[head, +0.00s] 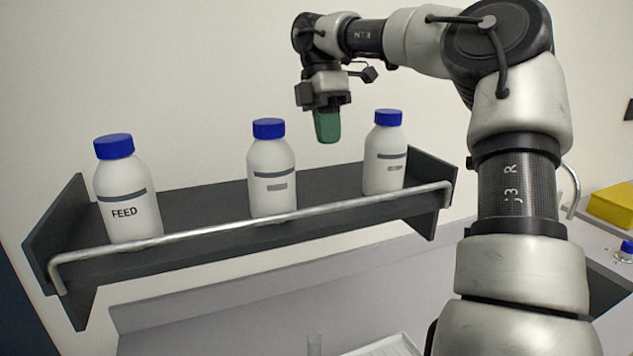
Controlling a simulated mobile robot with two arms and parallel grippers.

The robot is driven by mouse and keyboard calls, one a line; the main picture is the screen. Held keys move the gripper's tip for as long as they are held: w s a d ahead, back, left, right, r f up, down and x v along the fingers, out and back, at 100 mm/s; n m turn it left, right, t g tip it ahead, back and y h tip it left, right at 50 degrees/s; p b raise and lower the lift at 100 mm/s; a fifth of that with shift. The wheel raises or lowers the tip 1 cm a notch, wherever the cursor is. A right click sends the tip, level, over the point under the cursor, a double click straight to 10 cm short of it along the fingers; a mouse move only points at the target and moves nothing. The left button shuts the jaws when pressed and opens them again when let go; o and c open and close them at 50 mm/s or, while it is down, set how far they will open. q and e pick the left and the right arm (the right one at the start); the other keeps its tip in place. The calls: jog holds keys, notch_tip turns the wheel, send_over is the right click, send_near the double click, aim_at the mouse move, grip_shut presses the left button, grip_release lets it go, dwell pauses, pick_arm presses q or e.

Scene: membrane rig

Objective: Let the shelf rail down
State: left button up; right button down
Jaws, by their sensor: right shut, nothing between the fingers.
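The shelf rail (230,225) is a silver metal bar along the front of the dark grey wall shelf (205,197). It is up, crossing in front of the lower part of the bottles, with bent ends at the shelf's two sides. My right gripper (327,138) has green fingers pointing down. It is shut and empty, above the shelf between the middle and right bottles, apart from the rail. My left gripper is not in view.
Three white bottles with blue caps stand on the shelf: one marked FEED (125,190) at left, a middle bottle (271,160) and a right bottle (385,150). Below are a bench, a white tray (385,346) and, at right, a yellow object (612,204).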

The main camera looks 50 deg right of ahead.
jog(key=x, duration=0.3)
jog(key=p+x, duration=0.1)
jog(key=x, duration=0.2)
jog(key=p+x, duration=0.1)
jog(key=x, duration=0.2)
jog(key=shift+s+f, duration=0.1)
jog(key=shift+s, duration=0.3)
jog(key=shift+a+f, duration=0.1)
jog(key=shift+f, duration=0.2)
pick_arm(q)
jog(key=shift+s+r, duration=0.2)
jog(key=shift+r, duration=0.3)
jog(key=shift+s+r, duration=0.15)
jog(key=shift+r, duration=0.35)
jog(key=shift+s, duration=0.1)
